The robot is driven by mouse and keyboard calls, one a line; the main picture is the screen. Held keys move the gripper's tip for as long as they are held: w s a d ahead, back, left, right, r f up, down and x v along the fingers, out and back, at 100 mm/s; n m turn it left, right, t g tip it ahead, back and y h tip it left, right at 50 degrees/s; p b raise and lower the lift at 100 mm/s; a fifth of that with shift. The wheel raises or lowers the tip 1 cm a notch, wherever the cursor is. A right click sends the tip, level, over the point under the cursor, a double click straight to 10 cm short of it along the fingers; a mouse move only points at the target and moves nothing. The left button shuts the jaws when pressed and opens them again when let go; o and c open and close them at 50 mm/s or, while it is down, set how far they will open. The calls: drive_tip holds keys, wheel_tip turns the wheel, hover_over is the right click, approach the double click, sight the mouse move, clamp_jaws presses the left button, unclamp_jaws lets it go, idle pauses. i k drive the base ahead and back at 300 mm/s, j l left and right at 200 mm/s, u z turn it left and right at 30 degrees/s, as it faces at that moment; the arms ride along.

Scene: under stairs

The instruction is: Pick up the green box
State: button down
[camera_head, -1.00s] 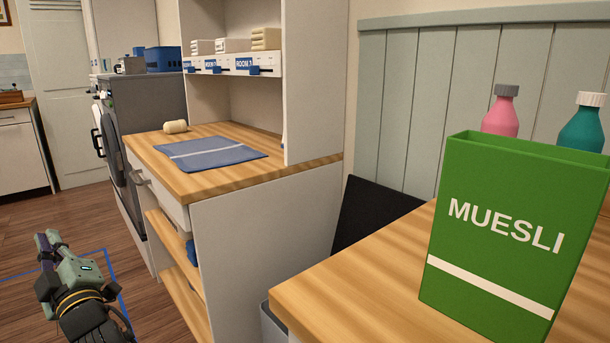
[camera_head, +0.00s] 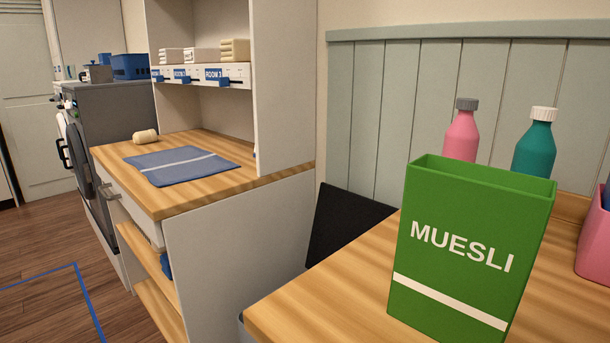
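The green box (camera_head: 462,262) stands upright on the wooden counter at the right of the head view. It has white MUESLI lettering, a white stripe near its bottom and an open top. Nothing is touching it from my side. My gripper is not in the head view now, so its state is hidden.
A pink bottle (camera_head: 461,132) and a teal bottle (camera_head: 534,145) stand behind the box. A pink container (camera_head: 596,240) is at the right edge. The wooden counter (camera_head: 318,296) is bare left of the box. A second worktop (camera_head: 205,197) holds a blue mat (camera_head: 182,165).

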sight(470, 235)
drive_tip(key=k+j+z, duration=0.1)
drive_tip(key=z, duration=0.4)
drive_tip(key=k+z, duration=0.2)
drive_tip(key=z, duration=0.3)
drive_tip(key=k+z, duration=0.15)
drive_tip(key=z, duration=0.3)
drive_tip(key=k+j, duration=0.05)
